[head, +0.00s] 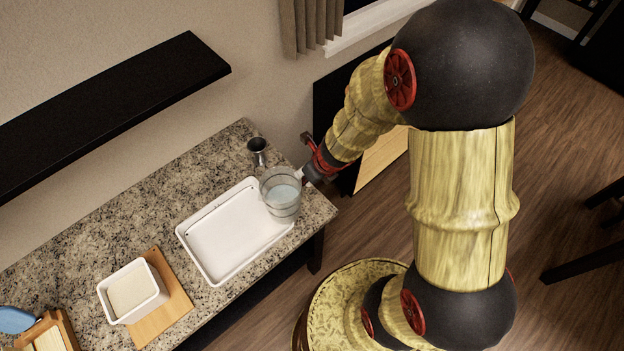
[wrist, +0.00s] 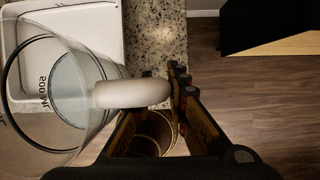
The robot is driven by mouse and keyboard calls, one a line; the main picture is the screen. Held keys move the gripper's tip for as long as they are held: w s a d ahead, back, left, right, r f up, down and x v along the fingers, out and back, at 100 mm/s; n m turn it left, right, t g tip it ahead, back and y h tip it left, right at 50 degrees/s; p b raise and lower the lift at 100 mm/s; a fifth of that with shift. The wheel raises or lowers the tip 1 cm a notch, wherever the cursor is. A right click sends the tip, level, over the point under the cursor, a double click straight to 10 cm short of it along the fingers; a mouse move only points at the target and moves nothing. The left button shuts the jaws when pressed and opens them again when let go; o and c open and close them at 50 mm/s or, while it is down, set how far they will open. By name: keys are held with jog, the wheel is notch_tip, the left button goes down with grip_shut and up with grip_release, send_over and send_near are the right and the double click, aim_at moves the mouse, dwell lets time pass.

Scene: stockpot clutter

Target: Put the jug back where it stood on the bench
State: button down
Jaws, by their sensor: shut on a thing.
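The clear jug (head: 281,197) with measuring marks appears over the right end of the white tray (head: 187,234); I cannot tell whether it touches it. Something pale blue, like liquid, shows inside. In the wrist view the jug (wrist: 75,85) fills the left side, with its white handle (wrist: 128,93) pointing at my gripper. My gripper (head: 309,174) is at the jug's right side, shut on that handle. In the wrist view my gripper (wrist: 160,97) has its fingers at the handle's end; their exact contact is partly hidden.
A small dark metal cup (head: 257,147) stands on the granite bench (head: 130,215) behind the tray. A white tub (head: 118,306) sits on a wooden board (head: 178,305) to the left. A wooden rack (head: 45,325) and a blue item (head: 15,319) are at far left. A black shelf (head: 110,90) juts above.

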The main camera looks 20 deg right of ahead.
jog(key=w+d+f+b, duration=0.4)
jog(key=w+d+f, duration=0.4)
jog(key=f, duration=0.3)
jog(key=shift+w+d+f, duration=0.15)
jog(key=shift+f, duration=0.35)
jog(key=c, duration=1.7)
grip_release()
jog(key=shift+c, duration=0.2)
